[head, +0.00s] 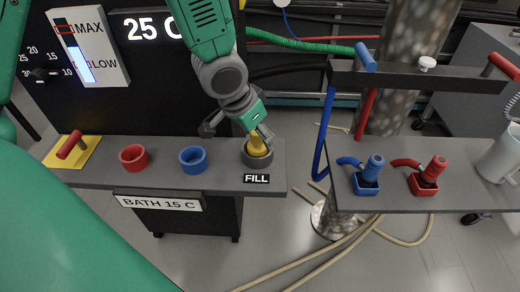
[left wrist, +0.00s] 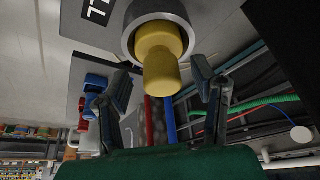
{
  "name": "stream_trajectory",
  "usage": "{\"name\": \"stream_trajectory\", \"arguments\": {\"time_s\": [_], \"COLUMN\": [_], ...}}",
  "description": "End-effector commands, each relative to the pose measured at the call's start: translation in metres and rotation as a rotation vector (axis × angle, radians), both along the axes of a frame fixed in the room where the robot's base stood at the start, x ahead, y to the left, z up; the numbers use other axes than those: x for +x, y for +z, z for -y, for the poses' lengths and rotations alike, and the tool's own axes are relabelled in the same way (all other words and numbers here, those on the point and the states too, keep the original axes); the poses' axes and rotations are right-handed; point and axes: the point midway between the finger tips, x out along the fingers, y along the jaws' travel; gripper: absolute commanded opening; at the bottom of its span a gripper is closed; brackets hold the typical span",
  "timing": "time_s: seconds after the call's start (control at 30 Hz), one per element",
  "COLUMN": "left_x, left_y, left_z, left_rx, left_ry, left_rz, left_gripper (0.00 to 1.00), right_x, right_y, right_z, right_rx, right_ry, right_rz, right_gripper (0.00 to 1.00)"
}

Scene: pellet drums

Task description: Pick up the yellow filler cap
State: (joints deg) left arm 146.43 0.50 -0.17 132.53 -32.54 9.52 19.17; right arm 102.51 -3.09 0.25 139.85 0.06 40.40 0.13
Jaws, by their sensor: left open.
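The yellow filler cap (head: 257,146) sits in a dark grey round filler neck (head: 246,158) on the bench, behind the FILL label (head: 256,179). My left gripper (head: 238,130) is right at the cap in the head view, its fingers spread. In the left wrist view, the cap (left wrist: 160,62) stands out of the grey ring (left wrist: 130,38), between the open fingers of the left gripper (left wrist: 162,80). A gap shows on each side of the cap, so the fingers are apart from it. My right gripper is in neither view.
A blue ring (head: 193,160) and a red ring (head: 134,158) stand left of the filler. A red handle on a yellow plate (head: 72,148) is farther left. On the right shelf are blue (head: 368,175) and red (head: 429,178) fittings and a grey mug (head: 500,158).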

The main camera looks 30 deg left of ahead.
Motion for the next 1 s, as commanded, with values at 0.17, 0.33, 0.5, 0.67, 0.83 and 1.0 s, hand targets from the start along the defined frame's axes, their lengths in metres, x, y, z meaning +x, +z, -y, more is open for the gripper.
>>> {"name": "stream_trajectory", "arguments": {"time_s": [0.17, 0.33, 0.5, 0.67, 0.83, 1.0], "left_x": [0.002, 0.002, 0.002, 0.002, 0.003, 0.003], "left_y": [-0.004, -0.003, -0.003, -0.003, 0.007, 0.040], "left_z": [0.001, 0.003, 0.004, 0.002, 0.002, 0.003], "left_rx": [0.000, 0.003, 0.004, 0.001, -0.001, -0.002], "left_ry": [0.000, 0.000, 0.001, -0.001, 0.001, 0.002], "left_rz": [0.002, 0.003, 0.002, 0.003, 0.005, 0.008], "left_gripper": [0.52, 0.35, 0.00, 0.00, 0.00, 0.00], "right_x": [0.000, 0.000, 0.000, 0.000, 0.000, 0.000], "right_y": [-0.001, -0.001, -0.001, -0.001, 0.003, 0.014], "right_z": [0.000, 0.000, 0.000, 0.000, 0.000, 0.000], "right_rx": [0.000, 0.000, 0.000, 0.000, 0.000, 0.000], "right_ry": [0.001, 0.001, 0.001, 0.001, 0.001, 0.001], "right_rz": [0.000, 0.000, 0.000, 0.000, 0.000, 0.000], "right_gripper": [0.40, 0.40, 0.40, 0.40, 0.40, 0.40]}}
